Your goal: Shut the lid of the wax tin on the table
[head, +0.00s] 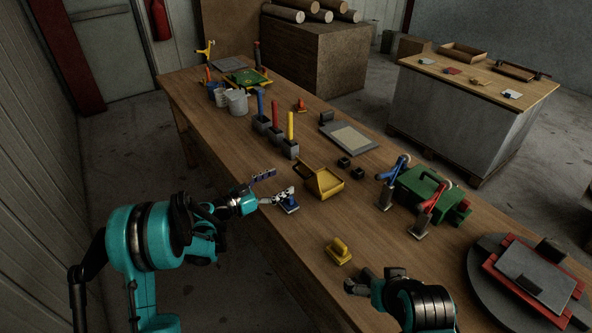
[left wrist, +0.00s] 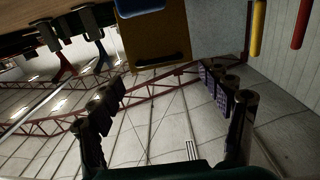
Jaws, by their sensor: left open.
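The thing I take for the wax tin is a yellow box (head: 326,184) near the table's middle. A raised yellow flap stands at its left side, so its lid looks open. My left gripper (head: 273,186) is open and empty, left of the yellow box and apart from it. In the left wrist view, the gripper's fingers (left wrist: 163,95) are spread, with a yellow-brown panel (left wrist: 155,45) beyond them that may be the tin.
A yellow handled block (head: 339,251) stands near the right gripper. Blue (head: 388,185) and red (head: 428,212) clamp-like tools stand by a green case (head: 423,188). Upright coloured sticks in grey blocks (head: 275,134) stand behind the yellow box. Bare table lies between the yellow box and handled block.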

